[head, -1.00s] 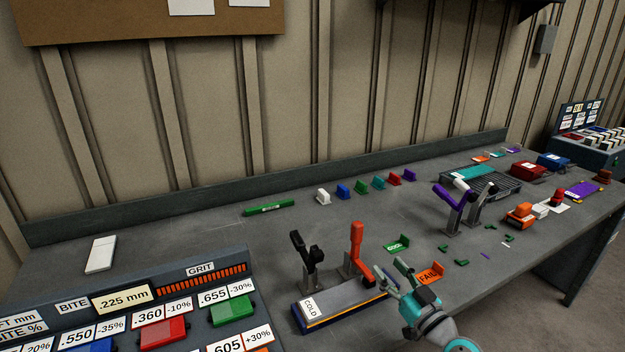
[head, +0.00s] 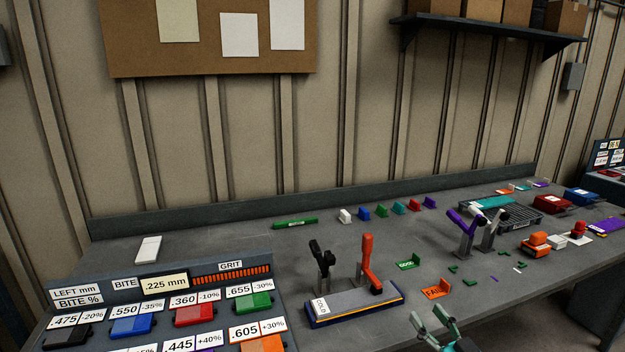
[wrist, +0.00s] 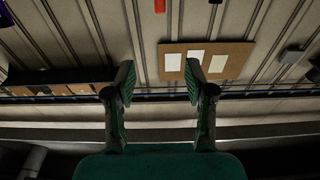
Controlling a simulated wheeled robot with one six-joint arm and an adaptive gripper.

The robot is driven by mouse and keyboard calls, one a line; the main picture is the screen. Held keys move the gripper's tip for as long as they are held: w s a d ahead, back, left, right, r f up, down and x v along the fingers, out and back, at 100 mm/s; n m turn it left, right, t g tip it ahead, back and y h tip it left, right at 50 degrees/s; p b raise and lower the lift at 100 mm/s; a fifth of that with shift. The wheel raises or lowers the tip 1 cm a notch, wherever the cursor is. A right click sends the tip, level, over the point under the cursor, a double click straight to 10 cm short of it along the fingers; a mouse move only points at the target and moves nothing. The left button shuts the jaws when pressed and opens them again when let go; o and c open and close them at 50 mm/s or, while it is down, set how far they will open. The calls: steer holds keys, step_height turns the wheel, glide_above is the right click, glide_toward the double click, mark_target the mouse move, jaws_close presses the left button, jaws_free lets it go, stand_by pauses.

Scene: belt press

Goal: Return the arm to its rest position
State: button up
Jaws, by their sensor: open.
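My gripper (head: 435,330) shows at the bottom edge of the head view, right of centre, in front of the bench. Its two teal fingers are apart with nothing between them. In the wrist view my gripper (wrist: 160,85) is open and empty, with the wall and a cork board (wrist: 207,60) beyond it, upside down. The orange FAIL marker (head: 437,289) lies on the bench beyond the fingers in the head view. Most of my arm is out of the head view.
The cold plate (head: 352,304) with black (head: 322,258) and red (head: 368,262) levers is left of my gripper. A labelled panel (head: 160,280) with coloured blocks fills the lower left. Purple (head: 464,232) and white levers stand farther right. A shelf (head: 490,30) hangs on the wall.

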steer(key=s+a+f+m+g+h, duration=0.1)
steer(key=s+a+f+m+h, duration=0.15)
steer(key=s+f, duration=0.75)
steer(key=s+a+f+m+g+h, duration=0.1)
steer(key=s+a+f+m+h, duration=0.15)
steer(key=s+f, duration=0.75)
steer(key=s+a+r+g, duration=0.1)
steer(key=s+r, duration=0.3)
steer(key=s, duration=1.1)
steer(key=s+a+r+n+h, duration=0.1)
steer(key=s+r, duration=0.3)
steer(key=s, duration=1.1)
steer(key=shift+s+g, duration=0.4)
